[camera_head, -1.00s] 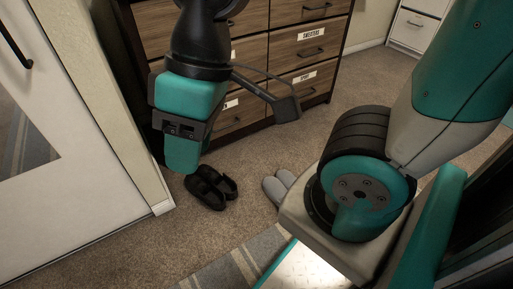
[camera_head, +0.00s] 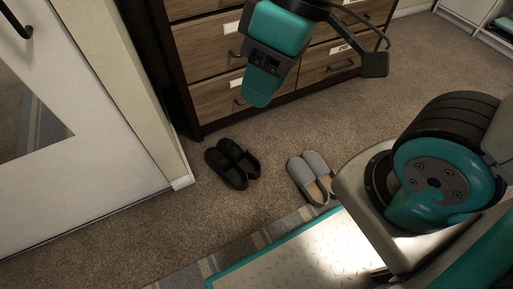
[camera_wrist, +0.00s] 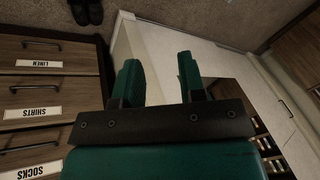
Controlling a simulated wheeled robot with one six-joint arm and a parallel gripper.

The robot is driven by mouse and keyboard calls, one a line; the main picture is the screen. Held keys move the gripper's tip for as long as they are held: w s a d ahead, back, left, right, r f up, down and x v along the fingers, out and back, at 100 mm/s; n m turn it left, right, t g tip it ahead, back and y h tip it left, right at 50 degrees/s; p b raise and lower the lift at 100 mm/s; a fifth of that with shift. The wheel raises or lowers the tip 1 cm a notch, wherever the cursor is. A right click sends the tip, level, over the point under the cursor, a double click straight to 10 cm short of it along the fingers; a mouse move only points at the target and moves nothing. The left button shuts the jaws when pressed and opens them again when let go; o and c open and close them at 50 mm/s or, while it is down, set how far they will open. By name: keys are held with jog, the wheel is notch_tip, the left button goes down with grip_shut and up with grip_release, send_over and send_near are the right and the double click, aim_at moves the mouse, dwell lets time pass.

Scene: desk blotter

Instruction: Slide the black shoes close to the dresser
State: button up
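The black shoes (camera_head: 232,165) stand side by side on the carpet, in front of the left end of the wooden dresser (camera_head: 194,97). A short strip of carpet shows between them and the dresser's base. They also show at the top edge of the wrist view (camera_wrist: 87,11), partly cut off. My gripper (camera_head: 262,90) hangs in the air before the dresser drawers, above and right of the shoes in the head view. In the wrist view its two teal fingers (camera_wrist: 160,78) are apart with nothing between them.
Grey slippers (camera_head: 313,177) stand on the carpet right of the black shoes, near my base. A white door (camera_head: 95,190) and wall end are at left. A striped rug (camera_head: 250,246) lies in front. Carpet right of the dresser is clear.

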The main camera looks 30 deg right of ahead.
jog(key=w+f+n+b, duration=0.3)
jog(key=w+f, duration=0.8)
jog(key=f, duration=0.1)
jog(key=n+h+b, duration=0.4)
jog(key=n+b, duration=0.2)
jog(key=n, duration=0.5)
send_over(257, 171)
notch_tip(257, 171, down, 36)
jog(key=shift+w+f, duration=0.1)
notch_tip(257, 171, down, 18)
jog(key=b, duration=1)
jog(key=shift+r, duration=0.25)
jog(key=shift+c, duration=0.2)
